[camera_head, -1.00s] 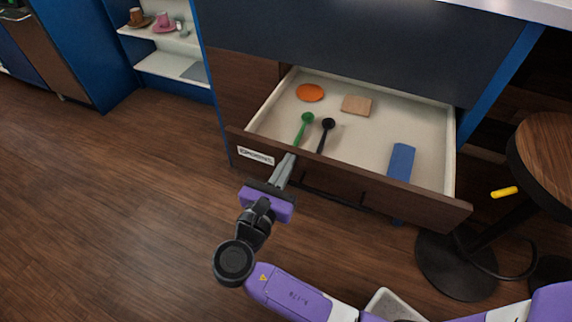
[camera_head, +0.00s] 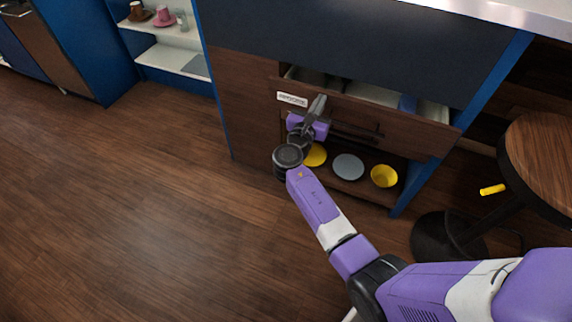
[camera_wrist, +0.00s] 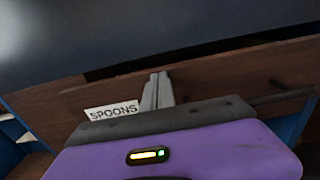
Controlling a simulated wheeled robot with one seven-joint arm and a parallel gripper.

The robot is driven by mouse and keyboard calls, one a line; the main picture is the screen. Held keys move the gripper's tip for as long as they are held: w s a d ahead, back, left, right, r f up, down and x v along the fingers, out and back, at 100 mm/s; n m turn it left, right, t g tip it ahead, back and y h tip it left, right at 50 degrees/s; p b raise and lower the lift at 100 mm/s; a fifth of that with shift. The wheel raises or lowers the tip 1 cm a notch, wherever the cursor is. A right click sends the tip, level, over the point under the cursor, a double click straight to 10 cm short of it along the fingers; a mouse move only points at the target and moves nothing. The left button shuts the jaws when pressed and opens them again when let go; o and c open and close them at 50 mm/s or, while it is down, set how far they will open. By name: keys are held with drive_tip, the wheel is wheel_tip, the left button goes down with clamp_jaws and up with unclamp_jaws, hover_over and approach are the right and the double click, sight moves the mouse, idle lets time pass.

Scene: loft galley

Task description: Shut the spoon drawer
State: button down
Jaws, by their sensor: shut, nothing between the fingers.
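The spoon drawer (camera_head: 415,131) has a dark wood front with a white label and a dark bar handle. It stands a short way open in the head view, with a narrow strip of its pale inside showing. In the wrist view its label (camera_wrist: 113,110) reads SPOONS. My gripper (camera_head: 318,101) is shut and empty, its fingertips against or very near the drawer front, just right of the label. The fingers (camera_wrist: 157,90) also show up close against the wood in the wrist view.
Below the drawer, an open shelf holds a yellow plate (camera_head: 314,155), a grey plate (camera_head: 348,167) and a yellow bowl (camera_head: 384,176). A round wooden stool (camera_head: 545,150) stands at the right. The floor (camera_head: 130,210) at left is clear.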

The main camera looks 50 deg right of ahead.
drive_tip(key=b+x, duration=0.2)
drive_tip(key=x, duration=0.7)
drive_tip(key=shift+d+f, duration=0.1)
drive_tip(key=shift+w+d, duration=0.1)
drive_tip(key=shift+d, duration=0.05)
drive_tip(key=shift+d+r, duration=0.1)
drive_tip(key=shift+r, duration=0.15)
